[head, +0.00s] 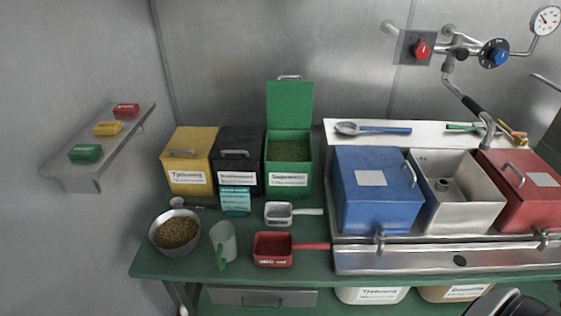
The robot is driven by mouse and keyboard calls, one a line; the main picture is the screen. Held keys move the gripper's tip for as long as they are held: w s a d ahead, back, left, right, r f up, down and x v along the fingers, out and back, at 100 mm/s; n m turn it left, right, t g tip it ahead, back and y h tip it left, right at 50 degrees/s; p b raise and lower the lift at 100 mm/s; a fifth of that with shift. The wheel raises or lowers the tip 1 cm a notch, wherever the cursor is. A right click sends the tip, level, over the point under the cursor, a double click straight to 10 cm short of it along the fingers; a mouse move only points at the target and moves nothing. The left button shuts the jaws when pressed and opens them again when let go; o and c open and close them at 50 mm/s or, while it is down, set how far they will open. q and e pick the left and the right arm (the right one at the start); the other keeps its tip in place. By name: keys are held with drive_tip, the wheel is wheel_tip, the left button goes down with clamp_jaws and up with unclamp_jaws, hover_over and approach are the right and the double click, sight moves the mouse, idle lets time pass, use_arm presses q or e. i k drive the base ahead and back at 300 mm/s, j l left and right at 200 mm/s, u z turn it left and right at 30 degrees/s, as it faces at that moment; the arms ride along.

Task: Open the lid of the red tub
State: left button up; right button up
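The red tub (507,207) stands at the right end of the steel unit, cut off by the picture's right edge. Its red lid (543,180) is shut, with a pale label on top. A metal handle (515,173) is on the lid's left side. No gripper fingers show in the head view. A dark rounded part, probably of my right arm, shows at the bottom right edge, well below the red tub.
An open steel basin (457,207) adjoins the red tub, with a closed blue tub (378,208) beyond it. A tap and hose (466,95) hang behind. The green bin (289,179) is open. Scoops and a bean bowl (175,211) occupy the green table (210,281).

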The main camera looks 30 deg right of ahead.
sight(531, 177)
drive_tip(key=z, duration=2.55)
